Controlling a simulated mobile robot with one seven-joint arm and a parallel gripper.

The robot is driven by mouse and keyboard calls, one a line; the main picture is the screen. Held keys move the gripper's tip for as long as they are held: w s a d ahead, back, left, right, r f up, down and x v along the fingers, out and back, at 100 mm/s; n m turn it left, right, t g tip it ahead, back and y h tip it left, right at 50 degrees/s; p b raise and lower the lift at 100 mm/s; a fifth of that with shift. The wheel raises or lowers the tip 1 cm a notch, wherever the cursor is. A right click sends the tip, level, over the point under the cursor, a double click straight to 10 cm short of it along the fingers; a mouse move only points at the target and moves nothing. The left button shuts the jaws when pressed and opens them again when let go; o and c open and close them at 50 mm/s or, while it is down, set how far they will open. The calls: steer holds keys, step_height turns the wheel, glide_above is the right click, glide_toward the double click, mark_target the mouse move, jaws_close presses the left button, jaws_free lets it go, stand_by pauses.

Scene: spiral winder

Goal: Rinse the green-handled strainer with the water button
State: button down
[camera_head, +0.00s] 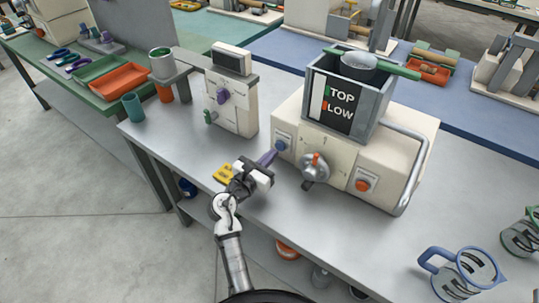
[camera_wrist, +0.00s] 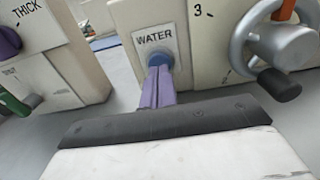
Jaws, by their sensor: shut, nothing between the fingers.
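The green-handled strainer (camera_head: 358,64) lies across the open top of the grey box-shaped hopper (camera_head: 372,132) on the cream machine. Its grey bowl sits over the opening, and its green handles reach past the rim on both sides. The round blue water button (camera_head: 281,145) is on the machine's front left, under a label. In the wrist view the button (camera_wrist: 162,58) sits below the word WATER. My gripper (camera_head: 273,154) is shut and empty. Its purple fingertips are at the button and appear to touch it. I cannot tell whether the button is pressed in.
A cream unit with a purple knob (camera_head: 222,97) stands left. A yellow tag (camera_head: 224,173) lies near my gripper.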

steer(key=b+v, duration=0.2)
steer(key=v, duration=0.9)
steer(key=shift+w+a+f+b, duration=0.1)
steer(key=shift+w+a+b, duration=0.1)
steer(key=shift+b, duration=0.2)
stand_by(0.3)
